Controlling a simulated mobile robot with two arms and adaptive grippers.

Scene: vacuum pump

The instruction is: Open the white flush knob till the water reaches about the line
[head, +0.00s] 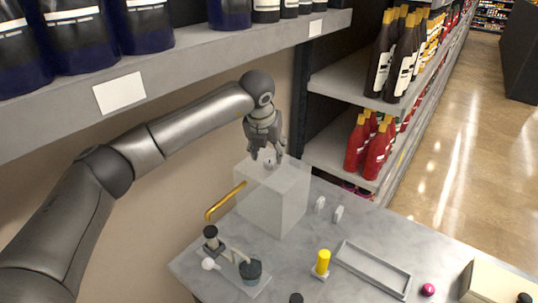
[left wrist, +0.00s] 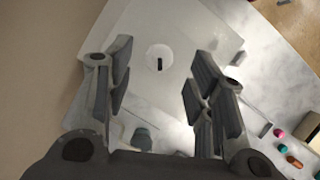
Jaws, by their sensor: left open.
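A translucent pale box (head: 275,195) stands on the grey table, with a yellow-gold pipe (head: 225,201) on its left side. A round white knob (left wrist: 160,56) with a dark mark sits on the box top in the left wrist view; in the head view it is mostly hidden by the fingers. My left gripper (head: 267,155) points down just over the box top. In the left wrist view its fingers (left wrist: 160,78) are open, one on each side of the knob, with gaps between. I cannot make out a water level or line. My right gripper is not in view.
A small pump with black caps (head: 250,270) and a white ball (head: 208,264) stands at the front left. A yellow-topped piece (head: 322,262), a grey tray (head: 373,270) and a pink ball (head: 428,289) lie right of it. A shelf of bottles (head: 180,60) overhangs behind.

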